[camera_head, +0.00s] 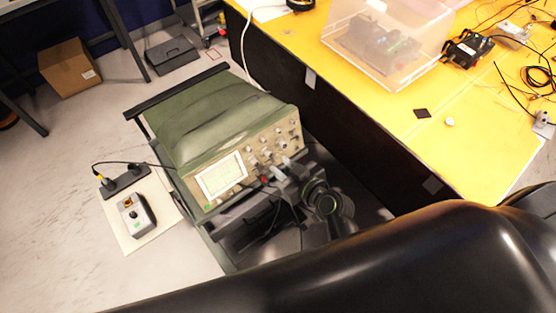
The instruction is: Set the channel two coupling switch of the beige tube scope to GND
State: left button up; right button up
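The beige tube scope (222,178) stands on a dark cart, with a green case behind its beige front panel. Its screen is lit at the left of the panel, and several knobs (266,152) sit to the right. My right gripper (276,174) is at the lower edge of the panel, right of the screen, with its fingertips close to the panel. I cannot tell whether they touch it, or whether the fingers are apart. The channel two coupling switch is too small or hidden by the gripper. My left gripper is not in view.
A yellow table (390,110) with black sides stands close on the right, holding a clear plastic bin (375,75) and loose electronics. A power strip (125,181) and a grey control box (136,216) lie left of the cart. A cardboard box (69,68) is at the far left.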

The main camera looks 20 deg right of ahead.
aim_at(272, 160)
jog(key=shift+x, duration=1.45)
jog(key=shift+c, duration=0.4)
grip_shut()
